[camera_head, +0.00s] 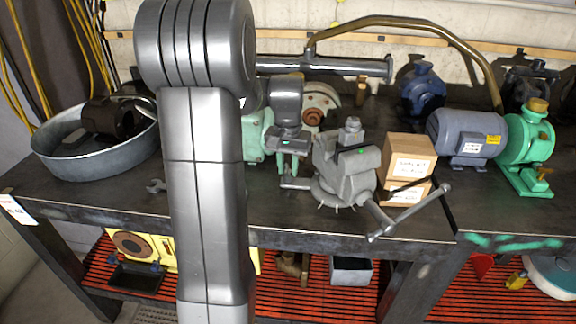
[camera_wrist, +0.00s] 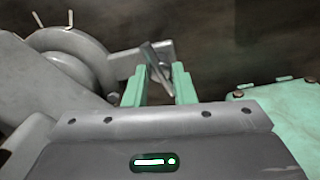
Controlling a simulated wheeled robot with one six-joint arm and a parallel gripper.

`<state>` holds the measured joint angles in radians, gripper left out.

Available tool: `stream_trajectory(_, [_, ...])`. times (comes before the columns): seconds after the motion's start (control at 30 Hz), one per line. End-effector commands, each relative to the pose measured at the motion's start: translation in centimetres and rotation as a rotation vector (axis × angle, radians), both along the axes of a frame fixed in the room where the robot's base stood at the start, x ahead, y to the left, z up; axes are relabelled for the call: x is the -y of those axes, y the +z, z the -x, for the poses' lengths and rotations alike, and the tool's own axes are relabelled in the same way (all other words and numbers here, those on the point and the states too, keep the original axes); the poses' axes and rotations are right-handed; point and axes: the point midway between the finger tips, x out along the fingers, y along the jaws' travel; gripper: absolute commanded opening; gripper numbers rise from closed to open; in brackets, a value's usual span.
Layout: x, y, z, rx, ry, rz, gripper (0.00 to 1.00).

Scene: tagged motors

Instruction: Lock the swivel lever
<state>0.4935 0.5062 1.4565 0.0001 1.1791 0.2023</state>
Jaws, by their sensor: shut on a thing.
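The grey bench vise (camera_head: 345,165) stands on the dark workbench, its round swivel base low on its left side. The swivel lever (camera_head: 295,183) sticks out from that base toward the left. In the wrist view the lever (camera_wrist: 157,68) shows as a flat grey piece rising between my green fingertips. My gripper (camera_head: 289,165) points down at the left of the vise. In the wrist view my gripper (camera_wrist: 159,88) is shut on the lever, with one finger on each side. The round grey base (camera_wrist: 75,55) lies just left of the fingers. Part of the lever is hidden by the fingers.
A green pump or motor (camera_wrist: 270,120) is close to the right of my gripper in the wrist view. Cardboard boxes (camera_head: 408,158) stand right of the vise. The vise's long handle (camera_head: 410,212) reaches out over the bench's front edge. A metal tub (camera_head: 75,160) sits at the left.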

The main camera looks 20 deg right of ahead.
Motion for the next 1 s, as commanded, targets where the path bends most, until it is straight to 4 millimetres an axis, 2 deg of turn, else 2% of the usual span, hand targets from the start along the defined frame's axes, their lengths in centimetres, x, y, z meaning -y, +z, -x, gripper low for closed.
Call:
stream_trajectory(0.43, [0.03, 0.14, -0.03, 0.001, -0.243, 0.001, 0.01])
stream_trajectory(0.77, [0.03, 0.07, -0.05, 0.002, -0.263, 0.001, 0.01])
stream_trajectory(0.8, [0.04, 0.07, -0.06, 0.002, -0.263, 0.001, 0.25])
stream_trajectory(0.9, [0.04, 0.07, -0.05, 0.002, -0.263, 0.001, 0.45])
stream_trajectory(1.0, [0.03, 0.05, -0.04, 0.001, -0.262, 0.001, 0.45])
